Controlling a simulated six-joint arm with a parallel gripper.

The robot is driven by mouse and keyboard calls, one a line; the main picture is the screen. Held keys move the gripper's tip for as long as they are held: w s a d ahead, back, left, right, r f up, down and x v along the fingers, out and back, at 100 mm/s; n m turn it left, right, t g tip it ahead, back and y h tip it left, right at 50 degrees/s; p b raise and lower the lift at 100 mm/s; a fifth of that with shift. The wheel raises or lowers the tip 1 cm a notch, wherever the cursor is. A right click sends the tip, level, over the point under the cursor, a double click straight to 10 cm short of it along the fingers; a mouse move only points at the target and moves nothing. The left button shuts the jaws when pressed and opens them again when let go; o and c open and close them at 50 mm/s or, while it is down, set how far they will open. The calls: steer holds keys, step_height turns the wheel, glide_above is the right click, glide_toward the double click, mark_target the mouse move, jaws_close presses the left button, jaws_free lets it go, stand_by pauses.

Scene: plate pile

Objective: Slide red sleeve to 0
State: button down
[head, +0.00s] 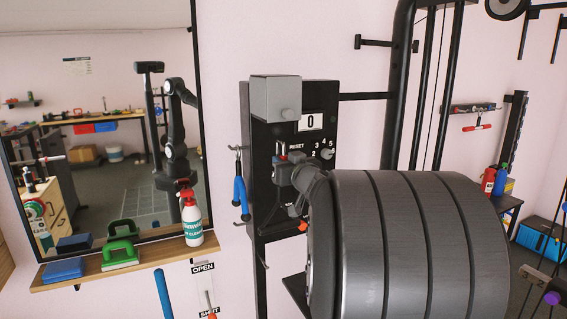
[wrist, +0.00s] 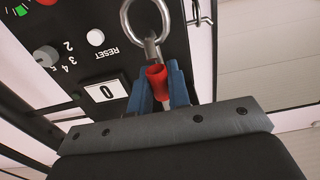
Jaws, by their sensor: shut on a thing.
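In the head view my gripper (head: 284,172) is at the panel, below the RESET label. My own arm hides much of the panel's lower right there.
A grey knob (wrist: 46,56) with numbers beside it and a white button (wrist: 95,37) are close to my fingers. A grey box (head: 275,98) juts out at the panel's top. A mirror (head: 105,120) and shelf (head: 150,255) are farther left.

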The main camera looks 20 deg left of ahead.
steer(key=shift+r, duration=1.25)
steer(key=c, duration=1.3)
jaws_free()
steer(key=v, duration=1.7)
steer(key=shift+s+d, duration=0.2)
